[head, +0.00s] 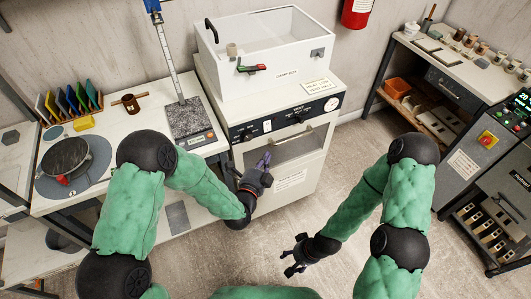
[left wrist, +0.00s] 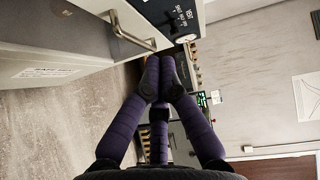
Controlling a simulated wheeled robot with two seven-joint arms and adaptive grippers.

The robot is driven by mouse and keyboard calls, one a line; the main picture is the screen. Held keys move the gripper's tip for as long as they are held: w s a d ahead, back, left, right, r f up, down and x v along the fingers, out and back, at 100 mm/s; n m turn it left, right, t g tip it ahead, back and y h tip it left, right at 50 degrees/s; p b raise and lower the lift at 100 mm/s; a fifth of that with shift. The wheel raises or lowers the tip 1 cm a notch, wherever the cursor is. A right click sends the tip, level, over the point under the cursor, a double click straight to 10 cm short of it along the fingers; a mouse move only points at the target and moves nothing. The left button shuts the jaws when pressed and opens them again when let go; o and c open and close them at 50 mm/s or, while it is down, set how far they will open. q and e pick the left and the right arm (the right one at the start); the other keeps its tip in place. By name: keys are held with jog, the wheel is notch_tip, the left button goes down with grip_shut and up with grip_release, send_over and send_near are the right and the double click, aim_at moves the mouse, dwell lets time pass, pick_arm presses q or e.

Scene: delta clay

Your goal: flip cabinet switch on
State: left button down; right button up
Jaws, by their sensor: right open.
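The white cabinet (head: 312,160) stands in the middle of the head view, with a dark control panel (head: 285,121) across its upper front. The panel carries a small white switch-like piece (head: 267,125), dark knobs and a round gauge (head: 332,104). Whether the switch is on or off is too small to tell. My left gripper (head: 265,162), with purple fingers, is in front of the cabinet below the panel. In the left wrist view its fingertips (left wrist: 160,62) are together and hold nothing visible. My right gripper (head: 291,262) is open and empty, low over the floor.
A handle bar (head: 303,135) crosses the cabinet front below the panel; it also shows in the left wrist view (left wrist: 130,32). A white box (head: 268,45) with a red-green lever (head: 252,69) sits on top. A bench (head: 140,122) stands left. Floor is clear right of the cabinet.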

pick_arm(q)
jog(key=b, duration=0.2)
send_near(271, 129)
jog(key=w+d, duration=0.1)
jog(key=d, duration=0.3)
jog(key=shift+w+a+f+b, duration=0.15)
jog(key=shift+w+a, duration=0.1)
jog(key=shift+w, duration=0.5)
jog(key=shift+w+a+r+b, duration=0.1)
jog(key=shift+w+a+b, duration=0.15)
jog(key=shift+w, duration=0.45)
jog(key=shift+w+a+f+b, duration=0.1)
jog(key=shift+w+a, duration=0.15)
jog(key=shift+w, duration=0.5)
jog(key=shift+w+a+f+b, duration=0.2)
jog(key=shift+w+f+b, duration=0.15)
jog(key=shift+b, duration=0.5)
jog(key=shift+r, duration=0.15)
